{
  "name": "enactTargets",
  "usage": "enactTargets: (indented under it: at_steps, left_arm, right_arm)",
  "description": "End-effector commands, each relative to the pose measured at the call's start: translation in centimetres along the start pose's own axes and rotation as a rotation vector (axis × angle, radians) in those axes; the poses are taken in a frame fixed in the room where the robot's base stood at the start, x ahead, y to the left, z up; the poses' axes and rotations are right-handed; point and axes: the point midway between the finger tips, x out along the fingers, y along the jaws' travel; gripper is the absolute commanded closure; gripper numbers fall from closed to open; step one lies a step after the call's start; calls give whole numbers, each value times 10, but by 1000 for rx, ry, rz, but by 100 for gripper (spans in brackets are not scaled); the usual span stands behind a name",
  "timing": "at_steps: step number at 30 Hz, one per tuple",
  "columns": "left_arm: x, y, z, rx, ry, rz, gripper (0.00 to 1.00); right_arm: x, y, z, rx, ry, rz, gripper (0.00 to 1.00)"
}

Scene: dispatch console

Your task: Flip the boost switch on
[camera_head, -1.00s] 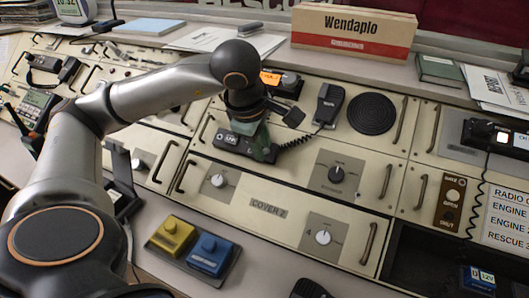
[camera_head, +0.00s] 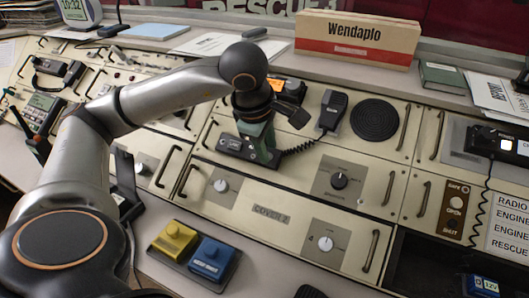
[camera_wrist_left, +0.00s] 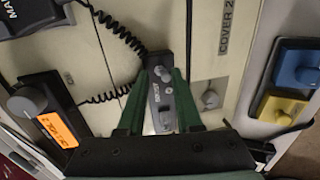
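The small dark switch box (camera_head: 231,145) lies on the sloped console, partly hidden behind my left gripper in the head view. In the left wrist view the grey switch panel (camera_wrist_left: 161,97) carries a small label, possibly the boost label, and small fittings. I cannot tell the switch's position. My left gripper (camera_head: 260,152) points down at the box. In the left wrist view its two green fingers (camera_wrist_left: 158,110) are apart, one on each side of the panel, with nothing held. I cannot tell whether they touch it. My right gripper is not in view.
A radio handset (camera_head: 332,110) with a coiled cord stands right of the gripper. An orange-lit unit (camera_wrist_left: 57,130) is close by. Yellow (camera_head: 175,238) and blue (camera_head: 212,258) buttons sit at the front. The cover panel (camera_head: 270,214) has knobs and handles.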

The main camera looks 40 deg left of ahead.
Motion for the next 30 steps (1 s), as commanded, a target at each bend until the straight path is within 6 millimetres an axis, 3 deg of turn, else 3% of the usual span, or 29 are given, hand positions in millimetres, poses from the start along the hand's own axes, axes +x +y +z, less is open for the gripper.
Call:
enactTargets:
  at_steps: [12, 30]
  left_arm:
    - [-3, 4, 0, -2, 1, 3, 72]
    - [-50, -5, 0, -1, 0, 3, 72]
  right_arm:
    - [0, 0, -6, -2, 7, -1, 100]
    - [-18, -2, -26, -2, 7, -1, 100]
